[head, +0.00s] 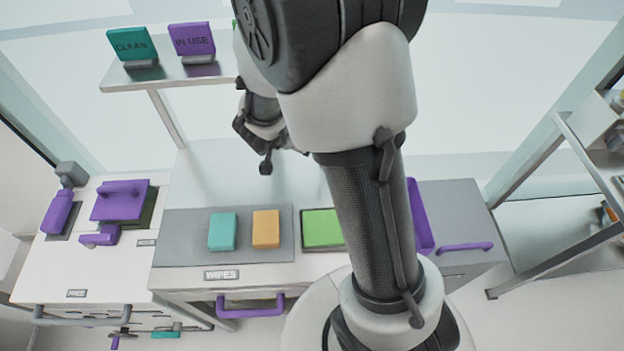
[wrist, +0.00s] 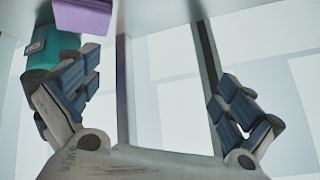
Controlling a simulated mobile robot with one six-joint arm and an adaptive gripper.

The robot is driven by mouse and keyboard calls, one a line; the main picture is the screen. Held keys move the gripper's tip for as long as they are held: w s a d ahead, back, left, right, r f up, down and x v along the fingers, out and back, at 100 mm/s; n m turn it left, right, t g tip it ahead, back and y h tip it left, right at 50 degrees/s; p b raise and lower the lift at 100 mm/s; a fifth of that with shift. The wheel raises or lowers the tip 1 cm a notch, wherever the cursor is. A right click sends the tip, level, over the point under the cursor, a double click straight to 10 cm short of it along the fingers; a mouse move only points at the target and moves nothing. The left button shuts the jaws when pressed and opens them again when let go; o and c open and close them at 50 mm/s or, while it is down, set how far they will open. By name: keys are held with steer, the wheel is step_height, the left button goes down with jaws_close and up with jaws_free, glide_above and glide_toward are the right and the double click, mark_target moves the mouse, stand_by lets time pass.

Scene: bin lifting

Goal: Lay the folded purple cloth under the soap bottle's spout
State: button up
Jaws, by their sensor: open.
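I cannot pick out a folded purple cloth in the head view; my arm hides part of the bench. A teal folded cloth (head: 222,231) and an orange folded cloth (head: 266,228) lie side by side on a grey mat (head: 180,222) above the "WIPES" label. A green flat piece (head: 322,228) lies right of them, partly behind my arm. I cannot clearly identify the soap bottle; a purple upright object (head: 60,211) with a grey part (head: 71,174) stands at the far left. My gripper (head: 272,155) is open and empty above the bench's back; it also shows in the wrist view (wrist: 155,82).
A raised shelf (head: 165,77) carries a teal "CLEAN" sign (head: 132,44) and a purple "IN USE" sign (head: 192,39). A purple block-like object (head: 119,202) stands at left. A purple tray (head: 420,216) shows right of my arm. Bare bench lies behind the mat.

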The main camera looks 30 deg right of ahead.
steer(key=a+r+n+t+y, duration=0.2)
steer(key=a+r+n+y, duration=0.15)
steer(key=a+r, duration=0.45)
steer(key=s+a+r+n+g+y, duration=0.1)
steer(key=s+a+r+n+y, duration=0.35)
steer(key=s+r, duration=0.4)
steer(key=s+d+n+g+h, duration=0.1)
steer(key=s+d+n, duration=0.1)
steer(key=s, duration=0.7)
steer(key=s+d+n+g+h, duration=0.1)
steer(key=s+g+h, duration=0.1)
steer(key=s, duration=0.8)
steer(key=shift+s+d+r+n, duration=0.15)
steer(key=shift+d+r+n, duration=0.2)
steer(key=shift+r+n, duration=0.1)
